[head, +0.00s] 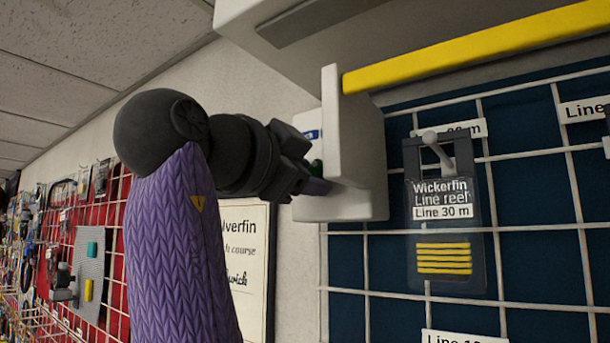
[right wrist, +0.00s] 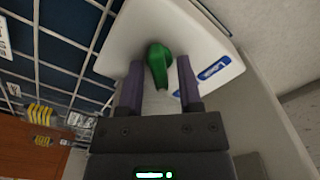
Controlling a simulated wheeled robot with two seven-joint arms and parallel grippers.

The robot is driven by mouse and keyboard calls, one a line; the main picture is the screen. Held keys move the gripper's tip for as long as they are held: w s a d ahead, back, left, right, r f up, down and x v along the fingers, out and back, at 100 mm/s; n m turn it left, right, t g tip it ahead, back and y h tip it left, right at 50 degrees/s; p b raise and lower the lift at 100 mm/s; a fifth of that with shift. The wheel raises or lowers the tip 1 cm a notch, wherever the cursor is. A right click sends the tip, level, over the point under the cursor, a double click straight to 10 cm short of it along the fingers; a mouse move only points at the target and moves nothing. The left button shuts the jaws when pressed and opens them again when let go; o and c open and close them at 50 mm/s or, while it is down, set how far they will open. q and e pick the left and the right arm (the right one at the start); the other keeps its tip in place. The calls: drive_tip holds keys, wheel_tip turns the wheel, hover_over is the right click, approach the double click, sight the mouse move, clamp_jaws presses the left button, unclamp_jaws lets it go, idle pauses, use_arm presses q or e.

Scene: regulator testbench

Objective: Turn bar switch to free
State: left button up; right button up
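The bar switch is a green handle (right wrist: 158,64) on the face of a white housing (right wrist: 185,25). A blue label (right wrist: 214,68) sits beside it, its text too small to read surely. My right gripper (right wrist: 159,80) is open, with one purple finger on each side of the green handle and a visible gap to both. In the head view the right gripper (head: 316,186) reaches the side of the white housing (head: 358,150); only a bit of the green handle (head: 316,167) shows there, the rest hidden behind the gripper. My left gripper is not in view.
A yellow bar (head: 470,48) runs along the white structure above. A wire grid (head: 575,200) on a dark blue panel holds a Wickerfin line reel pack (head: 443,225). A framed notice (head: 245,250) hangs behind my arm. Red racks with goods stand far left.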

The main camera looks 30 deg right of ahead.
drive_tip(key=shift+o, duration=0.2)
drive_tip(key=b+v, duration=0.1)
drive_tip(key=v, duration=0.8)
drive_tip(key=shift+a, duration=0.4)
drive_tip(key=shift+s, duration=0.15)
